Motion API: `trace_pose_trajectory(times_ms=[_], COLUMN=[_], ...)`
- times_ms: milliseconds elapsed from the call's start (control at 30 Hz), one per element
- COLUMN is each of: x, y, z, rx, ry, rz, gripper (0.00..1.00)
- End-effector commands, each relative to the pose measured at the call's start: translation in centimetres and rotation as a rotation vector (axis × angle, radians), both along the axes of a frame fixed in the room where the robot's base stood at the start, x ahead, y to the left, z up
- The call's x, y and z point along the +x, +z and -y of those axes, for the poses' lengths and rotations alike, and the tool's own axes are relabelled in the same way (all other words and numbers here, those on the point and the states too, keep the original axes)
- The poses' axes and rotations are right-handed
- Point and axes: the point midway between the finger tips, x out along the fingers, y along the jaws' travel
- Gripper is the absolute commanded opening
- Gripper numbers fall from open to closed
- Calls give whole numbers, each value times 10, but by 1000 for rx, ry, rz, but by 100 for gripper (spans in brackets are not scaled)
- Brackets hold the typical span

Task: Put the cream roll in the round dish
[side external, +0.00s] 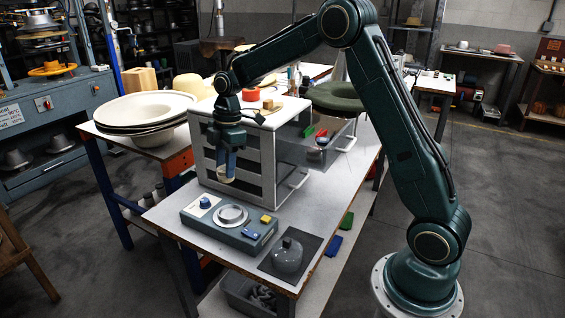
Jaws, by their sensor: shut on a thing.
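My gripper (226,168) points down in front of the left part of the white cabinet's slotted face. It is shut on the cream roll (225,174), which shows as a small pale piece at the fingertips. The fingers hide part of the roll. The round dish (232,214) is a pale, shallow disc on top of a grey-blue box. The roll is above and slightly behind the dish, clear of it.
The white cabinet (262,165) has an open upper drawer (327,153) jutting right.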

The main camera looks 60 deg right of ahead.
Motion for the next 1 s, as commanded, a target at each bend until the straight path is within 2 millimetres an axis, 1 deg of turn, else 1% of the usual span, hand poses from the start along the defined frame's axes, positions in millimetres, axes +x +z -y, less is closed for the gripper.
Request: trace_pose_trajectory(times_ms=[33, 200, 300, 400, 500, 767, 867, 1000], x=[-1, -1, -1, -1, 0, 0, 0, 0], y=[-11, -43, -58, -69, -75, -79, -87, -103], z=[0, 0, 0, 0, 0, 0, 0, 0], rx=[1, 1, 0, 0, 0, 0, 1, 1], ry=[1, 1, -1, -1, 0, -1, -1, -1], rz=[-4, -5, -3, -2, 0, -1, -2, -2], gripper=[14, 14, 14, 14, 14, 14, 14, 14])
